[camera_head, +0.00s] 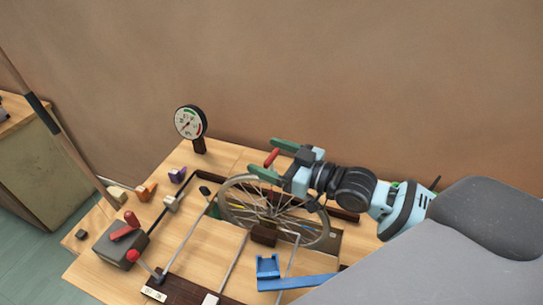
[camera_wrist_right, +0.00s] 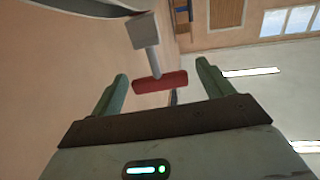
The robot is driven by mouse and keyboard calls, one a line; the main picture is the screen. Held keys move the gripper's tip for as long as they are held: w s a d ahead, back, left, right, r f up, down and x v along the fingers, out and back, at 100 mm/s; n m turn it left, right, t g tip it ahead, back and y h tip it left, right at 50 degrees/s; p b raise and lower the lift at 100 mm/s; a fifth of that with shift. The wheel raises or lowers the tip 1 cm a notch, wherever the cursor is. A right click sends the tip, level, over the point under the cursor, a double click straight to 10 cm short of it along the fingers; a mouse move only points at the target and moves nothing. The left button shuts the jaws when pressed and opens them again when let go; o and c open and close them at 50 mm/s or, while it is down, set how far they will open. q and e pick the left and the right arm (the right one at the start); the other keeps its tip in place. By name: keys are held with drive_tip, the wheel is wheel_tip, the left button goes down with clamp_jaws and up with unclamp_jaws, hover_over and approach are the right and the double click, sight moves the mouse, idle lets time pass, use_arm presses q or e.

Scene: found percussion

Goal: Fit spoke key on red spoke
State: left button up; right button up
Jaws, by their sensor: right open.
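The bicycle wheel (camera_head: 222,197) lies tilted in a dark frame on the wooden bench. Its spokes are thin, and I cannot make out which one is red. My right gripper (camera_head: 263,156) is open above the wheel's far side, its green fingers pointing left. A red-handled tool, which looks like the spoke key (camera_head: 271,157), shows between the fingers. In the right wrist view, the right gripper (camera_wrist_right: 161,70) has the key's red bar (camera_wrist_right: 160,82) between its fingertips, with gaps at both ends. A grey shaft joins the bar to a grey head. My left gripper is out of view.
A dial gauge (camera_head: 189,122) stands at the back of the bench (camera_head: 205,265). A grey box (camera_head: 118,250) with a red handle is at the left, beside a red-knobbed lever (camera_head: 133,256). A blue part (camera_head: 268,267) lies in front of the wheel. Small coloured blocks stand at the left edge.

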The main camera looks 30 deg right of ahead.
sight(274, 159)
drive_tip(key=v, duration=0.5)
drive_tip(key=shift+s+f, duration=0.1)
drive_tip(key=shift+v, duration=1.3)
